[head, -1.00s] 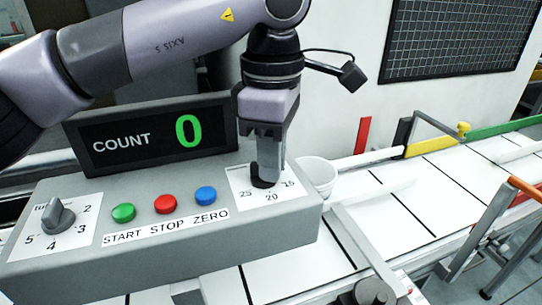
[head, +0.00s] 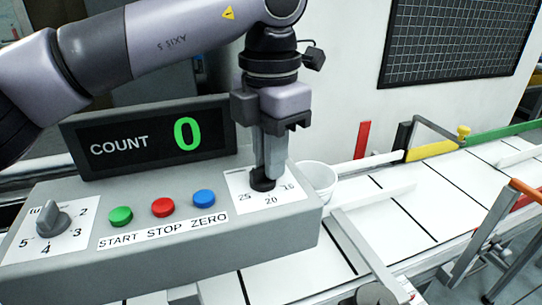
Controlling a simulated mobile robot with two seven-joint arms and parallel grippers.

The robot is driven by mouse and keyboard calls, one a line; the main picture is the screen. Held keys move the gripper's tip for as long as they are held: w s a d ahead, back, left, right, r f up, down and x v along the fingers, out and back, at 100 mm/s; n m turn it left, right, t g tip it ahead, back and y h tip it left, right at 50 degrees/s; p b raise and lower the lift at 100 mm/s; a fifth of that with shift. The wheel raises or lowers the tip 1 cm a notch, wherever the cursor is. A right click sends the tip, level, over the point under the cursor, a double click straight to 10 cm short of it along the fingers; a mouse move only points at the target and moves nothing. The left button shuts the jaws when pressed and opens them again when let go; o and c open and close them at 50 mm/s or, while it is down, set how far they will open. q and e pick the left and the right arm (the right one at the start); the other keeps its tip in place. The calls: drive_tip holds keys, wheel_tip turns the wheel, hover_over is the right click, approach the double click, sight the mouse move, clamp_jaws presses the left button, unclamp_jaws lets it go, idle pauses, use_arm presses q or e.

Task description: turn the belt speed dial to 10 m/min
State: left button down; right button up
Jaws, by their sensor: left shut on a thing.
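The belt speed dial (head: 262,184) is a dark round knob on a white scale plate (head: 292,203) at the right end of the grey control box. The numbers 25, 20 and 15 show on the near side of the plate; the far part of the scale is hidden behind my gripper. My left gripper (head: 265,174) points straight down and is shut on the dial's knob. The knob's pointer is hidden, so I cannot tell its setting. My right gripper is not in view.
The control box (head: 160,262) also carries a grey selector knob (head: 53,219) and green, red and blue buttons (head: 204,198). A counter display (head: 150,143) reading 0 stands behind them. A white cup (head: 319,178) stands close right of the dial, near the conveyor (head: 400,215).

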use_arm(q)
drive_tip(key=shift+w+a+r+n, duration=0.1)
drive_tip(key=shift+w+n, duration=0.05)
drive_tip(key=shift+n, duration=1.05)
drive_tip(key=c, duration=1.2)
unclamp_jaws()
drive_tip(key=shift+o, duration=0.2)
drive_tip(key=shift+r, duration=3.55)
